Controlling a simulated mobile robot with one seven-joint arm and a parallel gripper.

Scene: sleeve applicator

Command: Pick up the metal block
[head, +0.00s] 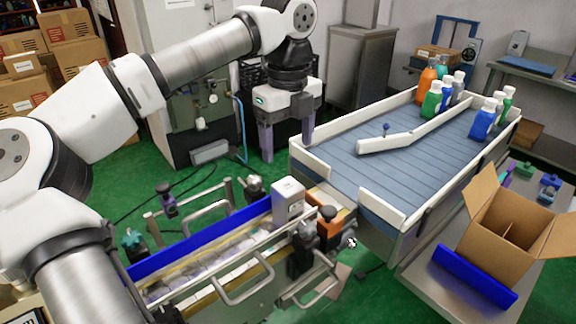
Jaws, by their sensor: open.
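A light grey, metal-looking block (288,201) stands upright at the right end of the narrow applicator track, beside an orange part. It looks like the metal block, though its material is hard to confirm. My gripper (287,146) hangs above and behind it in the picture, fingers pointing down. Its two fingers are spread wide with nothing between them. The gripper is apart from the block. The block's top and near sides show; its base is partly hidden by the track's rail.
A wide conveyor (400,160) with several bottles lies to the right. An open cardboard box (507,235) stands on a side table.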

